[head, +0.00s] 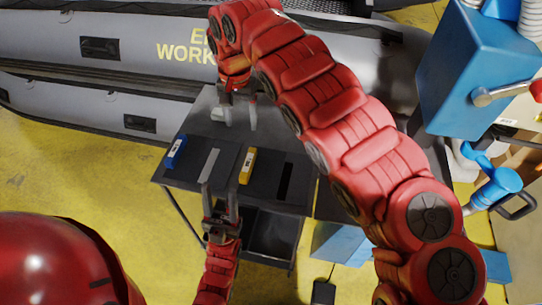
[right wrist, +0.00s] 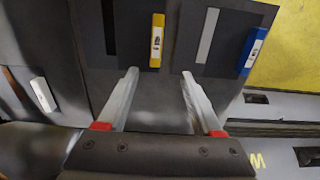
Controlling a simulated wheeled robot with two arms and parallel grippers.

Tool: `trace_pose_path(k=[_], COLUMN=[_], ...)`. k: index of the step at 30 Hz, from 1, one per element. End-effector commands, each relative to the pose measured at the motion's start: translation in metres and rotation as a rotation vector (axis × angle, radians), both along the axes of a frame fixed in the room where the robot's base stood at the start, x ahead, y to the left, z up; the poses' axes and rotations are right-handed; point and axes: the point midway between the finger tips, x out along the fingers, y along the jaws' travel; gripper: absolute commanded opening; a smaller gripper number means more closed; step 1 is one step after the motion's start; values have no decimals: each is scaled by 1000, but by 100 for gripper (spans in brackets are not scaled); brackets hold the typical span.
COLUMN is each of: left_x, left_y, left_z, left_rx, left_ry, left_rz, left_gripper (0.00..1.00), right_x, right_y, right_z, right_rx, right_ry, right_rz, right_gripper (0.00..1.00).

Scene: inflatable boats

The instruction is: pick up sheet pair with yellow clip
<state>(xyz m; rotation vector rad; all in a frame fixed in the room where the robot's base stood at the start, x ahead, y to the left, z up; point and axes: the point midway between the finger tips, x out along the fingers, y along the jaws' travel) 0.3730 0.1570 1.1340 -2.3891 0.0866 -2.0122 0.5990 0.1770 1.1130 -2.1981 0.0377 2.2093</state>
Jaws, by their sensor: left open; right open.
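The yellow clip (head: 247,165) sits on the left edge of a dark sheet with a black slot (head: 285,182), flat on the grey table. In the right wrist view, the yellow clip (right wrist: 157,40) is just beyond the left fingertip. My right gripper (head: 239,122) is open and empty, behind the sheets; it also shows in the right wrist view (right wrist: 160,75). My left gripper (head: 220,187) is open and empty at the sheets' front edge, left of and below the yellow clip. Whether the sheet is doubled cannot be told.
A sheet with a light stripe (head: 209,165) and a blue clip (head: 175,152) lies left of the yellow-clipped one. A white clip (right wrist: 43,95) shows in the right wrist view. A grey inflatable boat (head: 60,90) stands behind the table. My right arm hides the table's right side.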

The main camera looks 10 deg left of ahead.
Motion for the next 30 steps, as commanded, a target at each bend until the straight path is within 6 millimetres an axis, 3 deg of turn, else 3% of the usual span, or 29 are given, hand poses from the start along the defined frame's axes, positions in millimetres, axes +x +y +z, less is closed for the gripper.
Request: trace_pose_path(k=[5, 19, 30], left_x=[0, 0, 0], left_y=[0, 0, 0], left_z=[8, 38, 50], left_rx=[0, 0, 0], left_ry=[0, 0, 0], left_rz=[0, 0, 0], left_gripper=[50, 50, 50], right_x=[-1, -3, -3], right_y=[-1, -1, -2], right_z=[-11, -100, -125], right_rx=[-4, -2, -2], right_ry=[3, 6, 3], right_rz=[0, 1, 0], right_gripper=[68, 68, 68])
